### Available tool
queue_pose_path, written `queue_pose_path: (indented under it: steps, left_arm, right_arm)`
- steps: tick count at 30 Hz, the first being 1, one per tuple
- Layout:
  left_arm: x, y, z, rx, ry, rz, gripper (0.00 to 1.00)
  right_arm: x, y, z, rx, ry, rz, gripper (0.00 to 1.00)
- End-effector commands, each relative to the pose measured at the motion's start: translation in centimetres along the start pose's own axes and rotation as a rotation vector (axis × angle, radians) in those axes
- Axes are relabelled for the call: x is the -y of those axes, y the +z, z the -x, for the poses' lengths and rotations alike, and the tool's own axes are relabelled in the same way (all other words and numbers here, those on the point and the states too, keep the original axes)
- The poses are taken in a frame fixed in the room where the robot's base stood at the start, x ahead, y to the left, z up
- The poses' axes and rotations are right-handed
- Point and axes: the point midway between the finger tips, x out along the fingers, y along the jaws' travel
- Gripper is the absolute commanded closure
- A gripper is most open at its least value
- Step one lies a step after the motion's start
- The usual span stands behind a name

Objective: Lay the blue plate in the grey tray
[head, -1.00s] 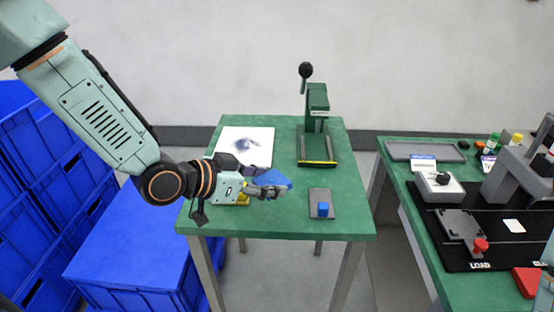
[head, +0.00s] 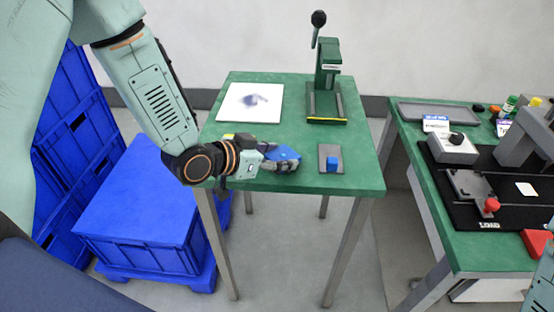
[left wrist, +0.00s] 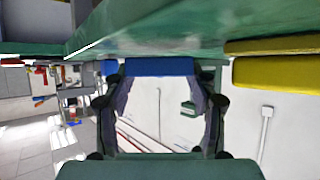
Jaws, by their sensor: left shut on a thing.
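My left gripper (head: 290,166) is shut on the blue plate (head: 283,153), near the front of the middle green table. In the left wrist view the blue plate (left wrist: 160,66) shows as a narrow edge-on strip between the fingers. I cannot tell how far it is above the table. The grey tray (head: 455,115) lies at the back left of the right-hand green table, well to the right of my left gripper. It is shallow and looks empty. A small labelled card stands before it. My right gripper is not in view.
A green lever press (head: 327,75) and a white sheet (head: 235,103) are at the back of the middle table (head: 365,175). A grey block with a blue knob (head: 331,160) is right of my gripper. A floor gap separates the tables. Blue crates (head: 140,205) stand left.

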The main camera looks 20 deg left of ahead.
Motion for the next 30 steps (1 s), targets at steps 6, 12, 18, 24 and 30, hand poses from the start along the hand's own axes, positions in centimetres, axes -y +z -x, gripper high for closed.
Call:
queue_pose_path:
  steps: [6, 12, 18, 24, 30]
  left_arm:
    - [0.02, 0.61, -0.39, -0.002, 0.0, -0.001, 0.78]
    - [0.0, 0.92, -0.53, -0.001, 0.0, -0.001, 0.78]
    - [0.0, 1.02, -0.58, -0.001, 0.0, -0.001, 0.33]
    - [0.0, 1.0, -0.58, -0.001, 0.0, -0.001, 0.33]
    - [0.01, 0.38, -0.24, -0.002, 0.0, -0.001, 0.33]
  right_arm:
    - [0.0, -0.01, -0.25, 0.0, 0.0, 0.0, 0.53]
    - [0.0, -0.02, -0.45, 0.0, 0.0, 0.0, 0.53]
    - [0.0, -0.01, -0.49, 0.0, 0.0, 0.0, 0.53]
    - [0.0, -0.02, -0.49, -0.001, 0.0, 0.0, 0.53]
    - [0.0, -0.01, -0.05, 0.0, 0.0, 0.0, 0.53]
